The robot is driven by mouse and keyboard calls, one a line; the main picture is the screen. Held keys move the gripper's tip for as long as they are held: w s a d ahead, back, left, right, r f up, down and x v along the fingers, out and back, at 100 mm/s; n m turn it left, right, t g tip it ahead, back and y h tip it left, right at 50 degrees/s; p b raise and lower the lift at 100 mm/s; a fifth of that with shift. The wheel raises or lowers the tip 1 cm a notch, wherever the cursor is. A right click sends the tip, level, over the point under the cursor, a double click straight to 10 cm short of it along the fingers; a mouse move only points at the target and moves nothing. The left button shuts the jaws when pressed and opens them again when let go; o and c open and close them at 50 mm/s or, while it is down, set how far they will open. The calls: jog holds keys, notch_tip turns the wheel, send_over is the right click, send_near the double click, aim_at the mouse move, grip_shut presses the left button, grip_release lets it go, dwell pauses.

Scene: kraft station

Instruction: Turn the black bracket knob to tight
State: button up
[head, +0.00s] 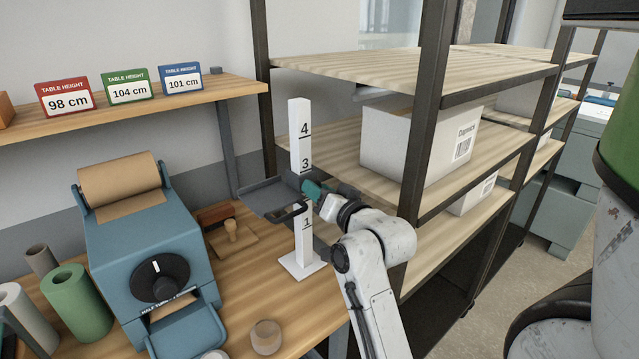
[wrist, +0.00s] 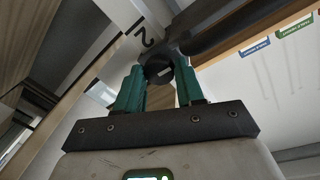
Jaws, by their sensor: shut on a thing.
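The black bracket knob (wrist: 158,68) sits between the green fingers of my gripper (wrist: 158,84) in the wrist view. The gripper is shut on it. The dark bracket (head: 272,198) is mounted on a white numbered post (head: 300,136), with 4 and 3 showing above it and 1 below. In the wrist view the post (wrist: 120,42) shows a 2 right beside the knob. In the head view my gripper (head: 312,191) reaches the post from the right, and it hides the knob there. I cannot read any tight marking on the knob.
A blue paper dispenser (head: 120,235) with a black dial stands left on the wooden table (head: 255,285). A wooden stamp (head: 234,232) lies near the post. A shelf rack with a white box (head: 415,140) stands close on the right. Table height cards (head: 126,86) stand on the upper shelf.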

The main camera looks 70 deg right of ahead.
jog(key=shift+s+d+r+m+y+p, duration=0.1)
jog(key=shift+m+y+p, duration=0.45)
jog(key=shift+m, duration=1.85)
jog(key=shift+d+f+m+y+p, duration=0.15)
jog(key=shift+m+p, duration=0.8)
jog(key=shift+m, duration=1.45)
jog(key=shift+s+r+m+y+p, duration=0.15)
jog(key=shift+m+y+p, duration=0.45)
jog(key=shift+m, duration=1.8)
jog(key=shift+w+t, duration=0.1)
jog(key=shift+t, duration=0.2)
jog(key=o, duration=1)
jog(key=shift+a, duration=0.1)
